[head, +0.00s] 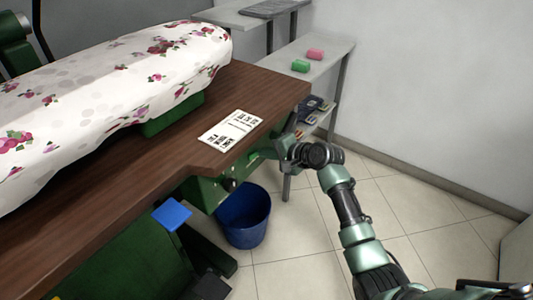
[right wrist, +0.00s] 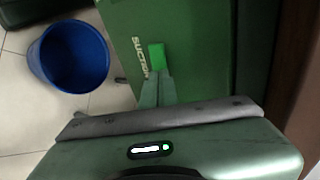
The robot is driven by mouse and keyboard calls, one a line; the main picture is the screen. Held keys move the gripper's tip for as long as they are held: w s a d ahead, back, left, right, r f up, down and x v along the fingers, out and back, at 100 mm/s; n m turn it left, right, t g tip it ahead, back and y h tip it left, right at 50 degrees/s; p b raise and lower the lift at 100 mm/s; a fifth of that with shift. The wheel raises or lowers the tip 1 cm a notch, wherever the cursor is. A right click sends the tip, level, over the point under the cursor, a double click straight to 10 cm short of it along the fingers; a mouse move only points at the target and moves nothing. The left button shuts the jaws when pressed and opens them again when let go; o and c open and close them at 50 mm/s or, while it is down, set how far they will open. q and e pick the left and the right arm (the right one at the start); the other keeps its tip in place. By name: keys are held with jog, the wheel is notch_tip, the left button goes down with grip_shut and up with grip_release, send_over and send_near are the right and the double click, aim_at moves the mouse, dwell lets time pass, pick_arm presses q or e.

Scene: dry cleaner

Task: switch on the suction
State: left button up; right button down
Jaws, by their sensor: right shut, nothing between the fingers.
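In the right wrist view, a bright green rectangular switch (right wrist: 157,56) sits on a dark green panel (right wrist: 200,40), beside white lettering that reads SUCTION (right wrist: 140,55). My right gripper (right wrist: 157,78) is shut and empty, with its fingertips at the lower end of the switch. I cannot tell whether they touch it, or whether the switch is lit. In the head view, my right gripper (head: 264,153) is at the right end of the ironing table, by the green panel under its top (head: 212,186). The switch is hidden there. My left gripper is not in view.
A blue bin (head: 243,217) stands on the floor below the panel and also shows in the right wrist view (right wrist: 72,56). A flowered ironing board (head: 110,95) and a printed sheet (head: 230,130) are on the wooden tabletop (head: 280,90). Floor at the right is clear.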

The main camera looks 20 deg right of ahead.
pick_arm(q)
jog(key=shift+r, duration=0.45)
pick_arm(e)
jog(key=shift+w+a+n+y, duration=0.1)
jog(key=shift+w+n+y, duration=0.15)
jog(key=shift+n+y, duration=0.05)
jog(key=shift+s+a+p, duration=0.45)
jog(key=shift+s+p, duration=0.2)
jog(key=shift+p, duration=0.2)
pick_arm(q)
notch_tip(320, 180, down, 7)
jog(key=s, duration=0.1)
